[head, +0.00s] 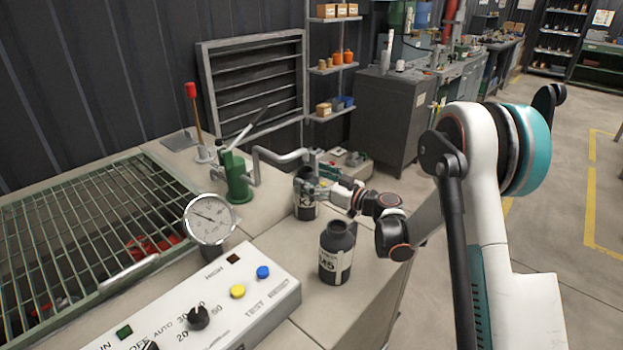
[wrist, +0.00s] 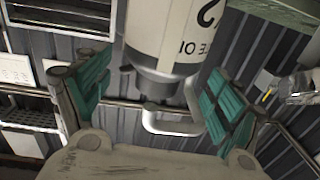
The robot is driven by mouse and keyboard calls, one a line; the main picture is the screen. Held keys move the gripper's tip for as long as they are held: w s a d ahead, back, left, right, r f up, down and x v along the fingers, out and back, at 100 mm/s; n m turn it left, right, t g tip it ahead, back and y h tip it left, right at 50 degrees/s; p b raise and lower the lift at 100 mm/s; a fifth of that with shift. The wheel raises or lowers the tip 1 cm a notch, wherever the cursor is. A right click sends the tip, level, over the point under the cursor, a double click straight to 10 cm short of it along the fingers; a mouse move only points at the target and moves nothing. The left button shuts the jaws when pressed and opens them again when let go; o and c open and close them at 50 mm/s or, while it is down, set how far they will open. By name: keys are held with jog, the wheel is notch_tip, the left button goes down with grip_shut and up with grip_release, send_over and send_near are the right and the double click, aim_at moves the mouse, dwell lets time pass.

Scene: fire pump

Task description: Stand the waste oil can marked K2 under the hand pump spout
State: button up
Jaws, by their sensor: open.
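A dark can with a white label (head: 306,210) stands upright on the bench by the end of the hand pump's spout (head: 283,157). In the wrist view this can (wrist: 172,40) appears upside down; its label shows a 2 and part of the oil wording, with the letter out of sight. The spout pipe (wrist: 172,127) shows beyond the can's dark neck. The green hand pump (head: 238,180) is left of the can. My gripper (head: 314,187) is open at the can, with a teal-padded finger (wrist: 96,82) on either side and gaps visible.
A second dark can marked M5 (head: 336,255) stands nearer, below my wrist. A pressure gauge (head: 209,220) and a control panel (head: 220,310) are at the front left. A green grating (head: 90,225) covers a sump. The bench's right edge is close to both cans.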

jog(key=p+v, duration=0.3)
jog(key=v, duration=0.9)
jog(key=s+a+r+m+g+h, duration=0.35)
jog(key=s+r+h, duration=0.25)
jog(key=s+r, duration=0.55)
jog(key=s+d+m+h, duration=0.3)
jog(key=s+d, duration=0.2)
jog(key=s, duration=0.7)
jog(key=s+d+m+g+h, duration=0.1)
jog(key=s+d+m+h, duration=0.2)
jog(key=s, duration=0.9)
jog(key=shift+d+f+h, duration=0.4)
jog(key=shift+d+h, duration=0.4)
jog(key=shift+d, duration=0.2)
